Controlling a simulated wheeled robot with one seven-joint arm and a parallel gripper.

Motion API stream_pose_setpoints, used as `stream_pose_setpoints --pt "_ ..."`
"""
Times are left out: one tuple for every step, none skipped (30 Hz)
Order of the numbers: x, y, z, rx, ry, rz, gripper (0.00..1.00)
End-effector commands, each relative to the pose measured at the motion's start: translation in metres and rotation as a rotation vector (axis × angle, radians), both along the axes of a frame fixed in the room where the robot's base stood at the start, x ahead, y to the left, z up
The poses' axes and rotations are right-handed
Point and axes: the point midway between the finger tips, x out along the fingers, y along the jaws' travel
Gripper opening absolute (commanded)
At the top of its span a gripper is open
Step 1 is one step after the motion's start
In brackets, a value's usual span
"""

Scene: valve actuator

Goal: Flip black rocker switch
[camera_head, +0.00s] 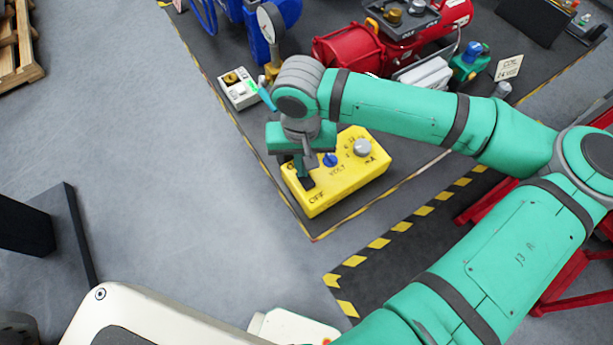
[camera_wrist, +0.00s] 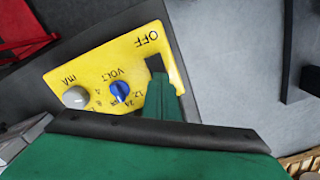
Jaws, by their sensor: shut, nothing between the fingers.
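A yellow control box (camera_head: 345,186) stands on the dark mat, with "OFF", "VOLT" and "mA" printed on its top. It also fills much of the wrist view (camera_wrist: 85,77). The black rocker switch (camera_wrist: 155,63) sits near the "OFF" label, partly hidden by my fingers. In the head view its dark part (camera_head: 308,184) shows just below my fingertips. My gripper (camera_head: 304,176) is shut and empty, pointing down at the switch; its green fingers also show in the wrist view (camera_wrist: 163,92). I cannot tell whether the fingertips touch the switch.
The box also carries a blue knob (camera_head: 330,160) and a grey knob (camera_head: 363,148). A small white box (camera_head: 238,88) with a brass knob lies behind to the left. A red tank (camera_head: 350,50) and a gauge (camera_head: 270,20) stand farther back. Open grey floor lies to the left.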

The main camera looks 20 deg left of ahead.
Motion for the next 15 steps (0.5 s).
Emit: stream_pose_setpoints --pt "-0.0001 0.0 -0.0008 0.0 0.0 0.0 0.0" --pt "-0.0001 0.0 -0.0012 0.0 0.001 0.0 0.0" --pt "-0.0001 0.0 -0.0017 0.0 0.001 0.0 0.0" --pt "-0.0002 0.0 -0.0021 0.0 0.001 0.0 0.0" --pt "-0.0002 0.0 -0.0025 0.0 0.001 0.0 0.0" --pt "-0.0003 0.0 -0.003 0.0 0.001 0.0 0.0" --pt "-0.0003 0.0 -0.0034 0.0 0.001 0.0 0.0" --pt "-0.0003 0.0 -0.0038 0.0 0.001 0.0 0.0" --pt "-0.0003 0.0 -0.0043 0.001 0.001 0.0 0.0" --pt "-0.0003 0.0 -0.0047 0.001 0.001 0.0 0.0" --pt "-0.0003 0.0 -0.0047 0.0 0.001 0.0 0.0" --pt "-0.0003 0.0 -0.0044 0.0 0.001 0.0 0.0" --pt "-0.0003 0.0 -0.0039 0.0 0.001 0.0 0.0" --pt "-0.0002 0.0 -0.003 0.0 0.001 0.0 0.0" --pt "-0.0001 0.0 -0.0012 0.0 0.001 0.0 0.0"
